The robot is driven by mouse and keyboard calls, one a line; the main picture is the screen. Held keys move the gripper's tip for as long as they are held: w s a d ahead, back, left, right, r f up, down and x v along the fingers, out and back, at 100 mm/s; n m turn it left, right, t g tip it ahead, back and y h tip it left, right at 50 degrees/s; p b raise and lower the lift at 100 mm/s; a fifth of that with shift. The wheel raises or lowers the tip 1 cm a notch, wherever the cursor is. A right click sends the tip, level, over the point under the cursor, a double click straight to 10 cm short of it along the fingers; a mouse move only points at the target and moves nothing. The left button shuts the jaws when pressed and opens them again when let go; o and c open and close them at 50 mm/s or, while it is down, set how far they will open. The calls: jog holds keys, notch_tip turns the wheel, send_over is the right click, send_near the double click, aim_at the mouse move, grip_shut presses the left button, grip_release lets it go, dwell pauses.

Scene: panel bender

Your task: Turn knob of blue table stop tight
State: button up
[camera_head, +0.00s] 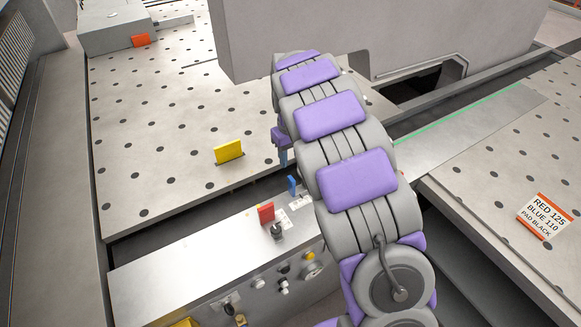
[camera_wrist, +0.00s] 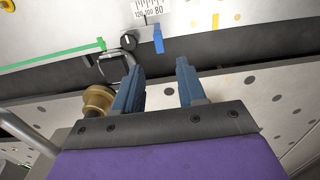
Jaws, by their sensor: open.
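A small upright blue tab (camera_head: 291,184) stands beside a white scale on the front ledge. In the wrist view a blue tab (camera_wrist: 158,40) shows beside the scale (camera_wrist: 150,10), near its 80 and 100 marks. A black knob (camera_wrist: 128,41) with a white line is just left of it. A brass knob (camera_wrist: 98,100) sits left of my fingers; which knob belongs to the blue stop I cannot tell. My gripper (camera_wrist: 158,88) is open and empty, its blue fingers apart and short of the tab. In the head view my gripper (camera_head: 283,154) hangs above the table edge, partly hidden by my arm.
A sign (camera_head: 545,216) reads RED 125, BLUE 110, PAD BLACK. A grey machine beam (camera_head: 400,35) rises behind my arm.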

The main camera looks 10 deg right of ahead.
notch_tip(320, 180, up, 8)
dwell(0.6)
jog(key=s+d+r+m+b, duration=0.1)
jog(key=s+r+m, duration=0.1)
jog(key=s, duration=0.8)
jog(key=s+d+r+m+b, duration=0.1)
jog(key=s, duration=1)
jog(key=s+f+g, duration=0.1)
jog(key=s+f, duration=0.1)
jog(key=s, duration=0.8)
jog(key=s+a+f+b, duration=0.1)
jog(key=s+f, duration=0.2)
jog(key=s, duration=0.8)
jog(key=shift+a+f+m+g, duration=0.25)
jog(key=shift+f+m+g, duration=0.05)
jog(key=shift+f+g, duration=0.1)
jog(key=shift+o, duration=0.4)
